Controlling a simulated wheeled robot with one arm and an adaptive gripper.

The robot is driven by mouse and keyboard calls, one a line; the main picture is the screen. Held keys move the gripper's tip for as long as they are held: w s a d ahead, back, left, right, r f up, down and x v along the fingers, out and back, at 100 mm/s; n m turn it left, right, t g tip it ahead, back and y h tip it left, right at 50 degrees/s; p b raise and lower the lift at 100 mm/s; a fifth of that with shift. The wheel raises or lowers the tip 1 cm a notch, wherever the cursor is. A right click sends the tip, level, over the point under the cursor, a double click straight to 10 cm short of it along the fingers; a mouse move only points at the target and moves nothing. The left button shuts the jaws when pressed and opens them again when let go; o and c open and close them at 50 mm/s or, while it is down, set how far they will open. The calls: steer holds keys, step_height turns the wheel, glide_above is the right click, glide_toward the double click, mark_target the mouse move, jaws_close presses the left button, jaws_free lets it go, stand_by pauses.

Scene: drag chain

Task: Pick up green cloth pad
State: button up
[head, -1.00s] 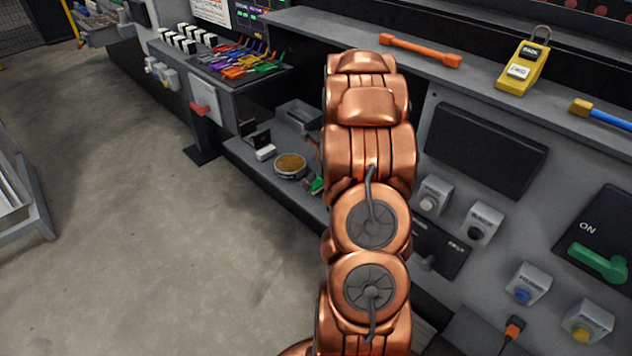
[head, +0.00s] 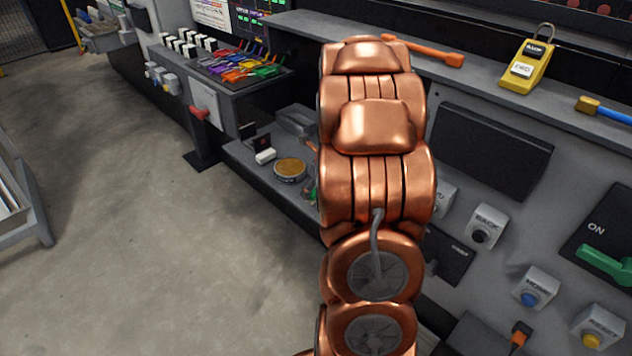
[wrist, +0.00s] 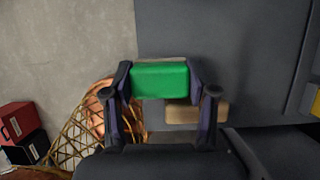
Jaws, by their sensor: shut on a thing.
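The green cloth pad (wrist: 160,80) shows in the wrist view as a bright green block with a paler top edge. It sits between the two fingers of my gripper (wrist: 162,92), which is shut on it. The fingers press on its left and right sides. In the head view my copper-coloured arm hides the gripper, and I cannot make out the pad clearly there.
In the wrist view a tan block (wrist: 197,114) lies just beyond the right finger. A golden mesh (wrist: 85,128) is at lower left, near red and black boxes (wrist: 18,122). In the head view a round tin (head: 290,168) stands on the low shelf.

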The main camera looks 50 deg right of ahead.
steer(key=s+a+b, duration=0.1)
steer(key=s+a, duration=0.5)
steer(key=a, duration=0.1)
steer(key=shift+s+a+r+b, duration=0.15)
steer(key=shift+s+r+b, duration=0.05)
steer(key=shift+r+b, duration=0.2)
steer(key=o, duration=0.6)
steer(key=c, duration=0.5)
